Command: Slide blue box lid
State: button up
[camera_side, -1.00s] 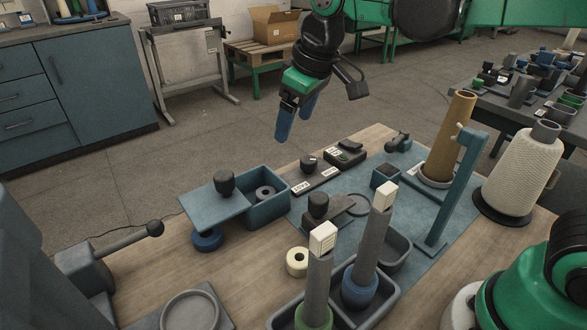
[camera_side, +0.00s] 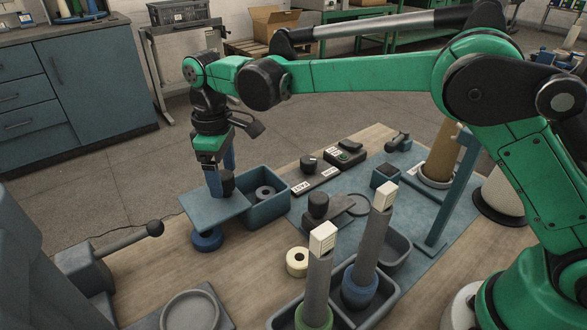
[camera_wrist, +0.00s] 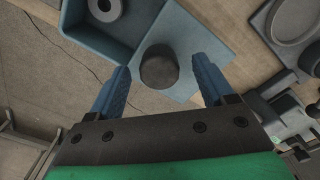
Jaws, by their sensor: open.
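The blue box (camera_side: 268,207) stands on the wooden table with a dark ring (camera_side: 264,192) inside. Its flat blue lid (camera_side: 205,208) is slid to the left, so part of the box is open. A dark round knob (camera_side: 227,183) stands on the lid. My gripper (camera_side: 221,182) is open at the lid, its blue fingers around the knob's sides. In the wrist view the knob (camera_wrist: 159,67) lies between and just beyond the two fingertips (camera_wrist: 160,75), with gaps on both sides. Contact is not visible.
A blue ring (camera_side: 207,240) lies below the lid's edge. A cream ring (camera_side: 297,262) and a tray with two upright posts (camera_side: 369,250) stand to the right.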

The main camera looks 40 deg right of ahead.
jog(key=shift+f, duration=0.55)
grip_shut()
jog(key=d, duration=0.9)
jog(key=shift+r, duration=0.1)
jog(key=shift+d, duration=0.1)
grip_release()
jog(key=shift+r, duration=2.8)
